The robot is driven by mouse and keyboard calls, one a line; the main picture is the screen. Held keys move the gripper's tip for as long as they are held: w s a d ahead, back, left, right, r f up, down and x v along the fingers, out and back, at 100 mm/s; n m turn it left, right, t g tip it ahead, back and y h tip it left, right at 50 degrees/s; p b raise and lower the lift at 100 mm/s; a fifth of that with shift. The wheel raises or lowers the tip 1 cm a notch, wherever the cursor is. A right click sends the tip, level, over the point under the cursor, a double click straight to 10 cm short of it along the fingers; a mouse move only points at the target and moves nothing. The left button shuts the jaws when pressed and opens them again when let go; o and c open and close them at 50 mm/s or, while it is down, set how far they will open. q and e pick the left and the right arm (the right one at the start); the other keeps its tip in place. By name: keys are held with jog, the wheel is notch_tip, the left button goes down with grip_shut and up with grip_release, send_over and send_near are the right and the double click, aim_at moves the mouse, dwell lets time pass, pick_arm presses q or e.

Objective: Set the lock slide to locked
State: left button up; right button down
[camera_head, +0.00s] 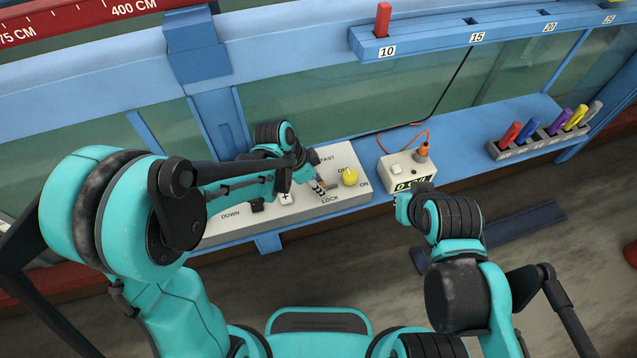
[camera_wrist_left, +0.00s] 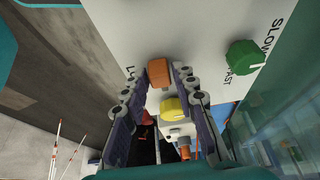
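The lock slide's orange handle (camera_wrist_left: 159,72) shows on the pale control panel (camera_head: 352,195), beside the partly covered LOCK lettering. My left gripper (camera_wrist_left: 157,71) is open, with one finger on each side of the handle and small gaps to it. I cannot tell how deep the fingertips reach. In the head view the left gripper (camera_head: 318,186) is over the panel near the LOCK label, and its hand hides most of the slide. Which end the slide is at cannot be told. My right gripper (camera_head: 403,208) is in front of the small meter box; its fingers are not clear.
A yellow knob (camera_head: 350,177) with OFF and ON stands right of the slide. A green SLOW/FAST knob (camera_wrist_left: 244,57) is also close by. The meter box (camera_head: 407,170) has an orange cable. A rack of coloured pieces (camera_head: 543,141) lies farther right on the blue ledge.

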pick_arm(q)
grip_shut()
jog(key=shift+w+d, duration=0.2)
jog(key=shift+d, duration=0.4)
jog(key=shift+w+d, duration=0.2)
jog(key=shift+d, duration=0.4)
jog(key=shift+o, duration=1.8)
grip_release()
jog(key=shift+o, duration=1.3)
jog(key=v, duration=1.2)
